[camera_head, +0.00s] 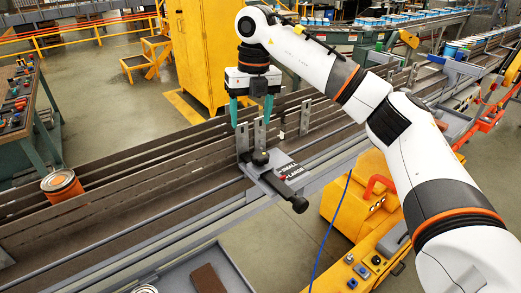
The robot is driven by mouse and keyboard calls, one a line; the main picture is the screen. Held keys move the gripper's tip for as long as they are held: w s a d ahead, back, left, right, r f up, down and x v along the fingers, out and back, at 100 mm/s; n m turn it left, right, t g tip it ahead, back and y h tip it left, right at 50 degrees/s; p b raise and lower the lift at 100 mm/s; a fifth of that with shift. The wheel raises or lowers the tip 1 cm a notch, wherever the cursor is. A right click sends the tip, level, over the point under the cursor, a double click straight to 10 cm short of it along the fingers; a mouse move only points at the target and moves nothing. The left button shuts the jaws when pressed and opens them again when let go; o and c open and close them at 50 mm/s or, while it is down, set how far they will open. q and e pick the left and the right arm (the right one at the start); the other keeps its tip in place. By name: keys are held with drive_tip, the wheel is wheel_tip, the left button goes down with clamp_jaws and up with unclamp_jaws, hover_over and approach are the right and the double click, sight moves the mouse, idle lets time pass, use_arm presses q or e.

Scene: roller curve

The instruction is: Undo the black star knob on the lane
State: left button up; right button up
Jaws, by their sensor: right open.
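A black knob (260,158), probably the star knob, sits on a grey slotted bracket (243,140) on the lane (150,195). Beside it is a dark plate with lettering that seems to read SMALL and LARGE (285,172). A second black knob (300,204) sticks out at the plate's near end. My right gripper (251,116) points down with two teal fingers apart and empty. It hangs above and slightly behind the first knob, near the tops of the upright metal tabs, apart from the knob. The knob's exact shape is too small to tell. My left gripper is not in view.
Long rails (100,175) run along the lane, with an orange-brown can (62,185) at the left. A yellow cabinet (205,50) stands behind. A yellow machine (355,210) is below the lane at right. A blue cable (330,225) hangs in front of the lane.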

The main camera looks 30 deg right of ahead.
sight(260, 154)
drive_tip(key=shift+m+h, duration=0.3)
drive_tip(key=shift+h, duration=0.1)
drive_tip(key=f+p, duration=0.1)
drive_tip(key=f, duration=0.2)
drive_tip(key=d+f+p, duration=0.1)
drive_tip(key=f+p, duration=0.1)
drive_tip(key=f, duration=0.1)
drive_tip(key=d+f+p, duration=0.1)
drive_tip(key=f, duration=0.2)
drive_tip(key=shift+s+f+p, duration=0.25)
drive_tip(key=shift+f+p, duration=0.05)
drive_tip(key=shift+p, duration=0.05)
drive_tip(key=shift+w+f, duration=0.1)
drive_tip(key=shift+f, duration=0.45)
drive_tip(key=shift+c, duration=0.2)
drive_tip(key=c, duration=0.9)
drive_tip(key=shift+c, duration=0.2)
